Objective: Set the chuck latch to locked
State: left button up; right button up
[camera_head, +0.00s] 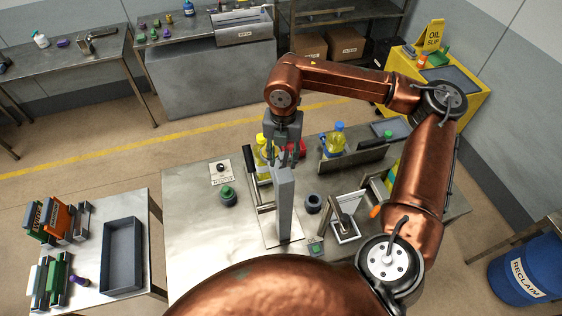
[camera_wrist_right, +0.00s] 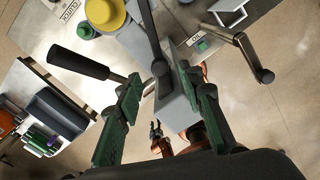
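A tall grey post (camera_head: 285,205) stands on a plate on the metal bench; it also shows in the wrist view (camera_wrist_right: 172,108), with a dark lever (camera_wrist_right: 152,40) across its top. A black-handled lever (camera_head: 250,165) stands just left of the post; its handle (camera_wrist_right: 78,65) is at the left in the wrist view. No readable label shows which lever is the chuck latch. My right gripper (camera_head: 285,152) is above the post's top; in the wrist view its green-padded fingers (camera_wrist_right: 165,105) are apart, with the post between or below them.
A side table holds an empty tray (camera_head: 122,282).

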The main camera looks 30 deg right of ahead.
aim_at(285, 161)
notch_tip(285, 161, down, 2)
jog(key=shift+w+f+p, duration=0.1)
jog(key=shift+f+p, duration=0.1)
jog(key=shift+p, duration=0.1)
jog(key=shift+f, duration=0.6)
pick_arm(q)
jog(key=shift+w+r, duration=0.6)
jog(key=shift+w, duration=0.3)
pick_arm(e)
jog(key=shift+c, duration=0.5)
pick_arm(q)
jog(key=shift+s, duration=0.35)
pick_arm(e)
grip_shut()
